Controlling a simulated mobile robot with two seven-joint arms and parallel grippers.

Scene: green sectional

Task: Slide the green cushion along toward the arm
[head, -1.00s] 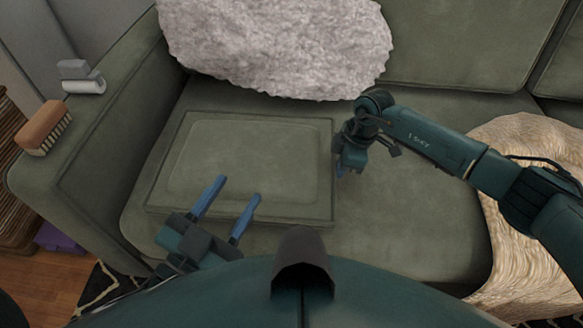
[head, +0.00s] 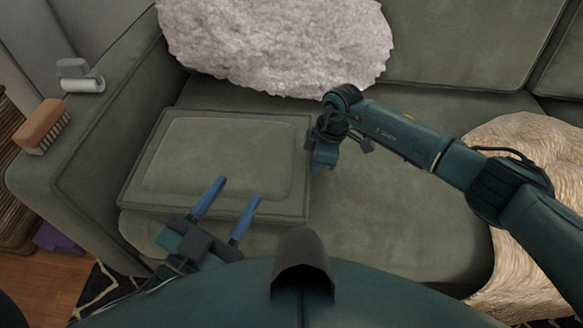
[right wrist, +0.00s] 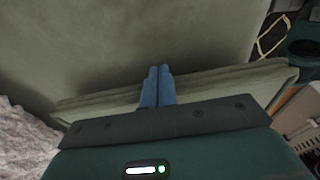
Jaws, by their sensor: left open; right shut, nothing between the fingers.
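The green cushion (head: 218,160) lies flat on the sofa seat in the head view, its left edge close to the sofa's left arm (head: 95,150). My right gripper (head: 318,168) is shut and empty, at the cushion's right edge. In the right wrist view its blue fingers (right wrist: 157,88) are together against or just beside the cushion's edge (right wrist: 215,84); exact contact is hard to tell. My left gripper (head: 226,208) is open and empty, over the front part of the cushion.
A fluffy light pillow (head: 275,45) leans at the back. A lint roller (head: 80,76) and a wooden brush (head: 42,127) lie on the sofa arm. A cream throw (head: 530,215) covers the seat at right.

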